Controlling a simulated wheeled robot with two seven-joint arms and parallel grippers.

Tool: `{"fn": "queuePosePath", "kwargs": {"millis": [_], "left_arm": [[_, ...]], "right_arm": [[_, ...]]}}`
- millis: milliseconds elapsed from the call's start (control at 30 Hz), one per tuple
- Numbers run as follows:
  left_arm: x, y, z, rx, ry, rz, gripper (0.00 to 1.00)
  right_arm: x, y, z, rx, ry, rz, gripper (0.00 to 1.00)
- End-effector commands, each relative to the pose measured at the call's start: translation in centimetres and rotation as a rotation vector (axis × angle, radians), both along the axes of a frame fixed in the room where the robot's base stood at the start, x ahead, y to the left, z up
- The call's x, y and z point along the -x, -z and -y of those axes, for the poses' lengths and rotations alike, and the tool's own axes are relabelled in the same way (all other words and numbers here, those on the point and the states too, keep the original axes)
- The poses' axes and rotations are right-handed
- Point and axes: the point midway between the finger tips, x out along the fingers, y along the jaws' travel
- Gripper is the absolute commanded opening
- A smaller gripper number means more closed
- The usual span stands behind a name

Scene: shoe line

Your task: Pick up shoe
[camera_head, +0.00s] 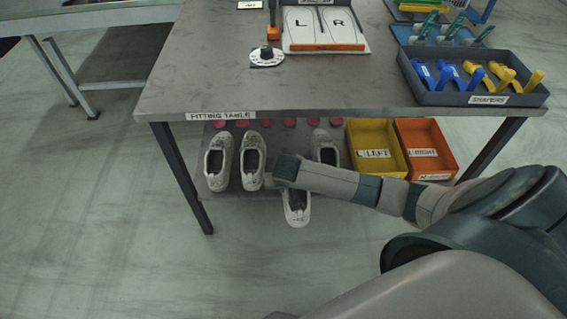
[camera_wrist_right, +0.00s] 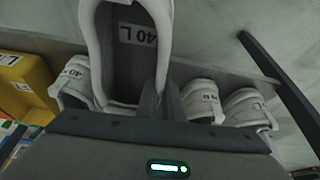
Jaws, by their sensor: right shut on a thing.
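A white shoe (camera_head: 297,208) hangs at my right gripper (camera_head: 287,172), low in front of the shelf under the fitting table. In the right wrist view the same shoe (camera_wrist_right: 170,20) fills the upper middle, and its insole label reads "40 L". The gripper (camera_wrist_right: 160,103) is shut on the shoe's rim. Two white shoes, one at the far left (camera_head: 218,161) and one beside it (camera_head: 252,161), stand on the shelf. A third shoe (camera_head: 325,147) stands further right, partly hidden by my arm. My left gripper is not in view.
The fitting table (camera_head: 200,80) stands above the shelf. A yellow bin (camera_head: 375,140) marked left and an orange bin (camera_head: 424,148) stand right of the shoes. A table leg (camera_head: 182,175) is at the left. Open floor lies in front.

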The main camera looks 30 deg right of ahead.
Motion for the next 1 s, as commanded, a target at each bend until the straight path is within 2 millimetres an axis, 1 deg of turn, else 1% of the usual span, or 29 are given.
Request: {"fn": "queuePosePath", "kwargs": {"millis": [100,233,1000], "left_arm": [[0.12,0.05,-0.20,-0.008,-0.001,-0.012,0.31],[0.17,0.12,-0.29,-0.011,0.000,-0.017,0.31],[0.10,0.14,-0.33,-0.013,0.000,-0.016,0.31]], "right_arm": [[0.87,-0.12,-0.50,-0.001,0.001,0.002,0.00],[1.27,-0.10,-0.71,-0.001,0.001,0.002,0.00],[1.28,-0.12,-0.72,0.000,0.001,0.002,0.00]]}}
